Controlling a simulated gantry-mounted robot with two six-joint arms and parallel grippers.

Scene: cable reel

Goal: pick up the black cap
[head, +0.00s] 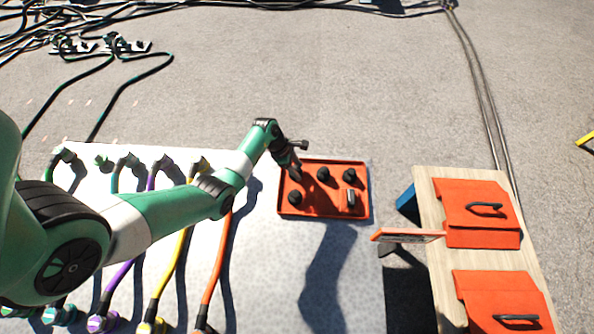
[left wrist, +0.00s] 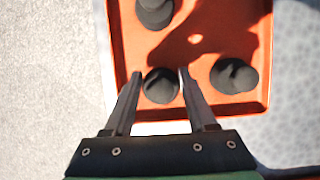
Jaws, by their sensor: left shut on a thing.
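My left gripper (head: 296,172) reaches down over the far left corner of the orange tray (head: 322,161). In the left wrist view its two fingers (left wrist: 160,76) are closed around a black cap (left wrist: 161,86) near the tray's edge; I cannot tell whether the cap still touches the tray floor. In the head view this cap is mostly hidden by the gripper. Other black caps stand in the tray: one near left (head: 294,198), one at far middle (head: 324,174) and one at far right (head: 349,175). My right gripper is not in view.
A grey-black piece (head: 351,199) lies in the tray's near right corner. Coloured cables with connectors (head: 160,163) line the pale table left of the tray. An orange sign (head: 408,236) and a wooden bench (head: 436,203) with orange cases (head: 478,214) stand at right.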

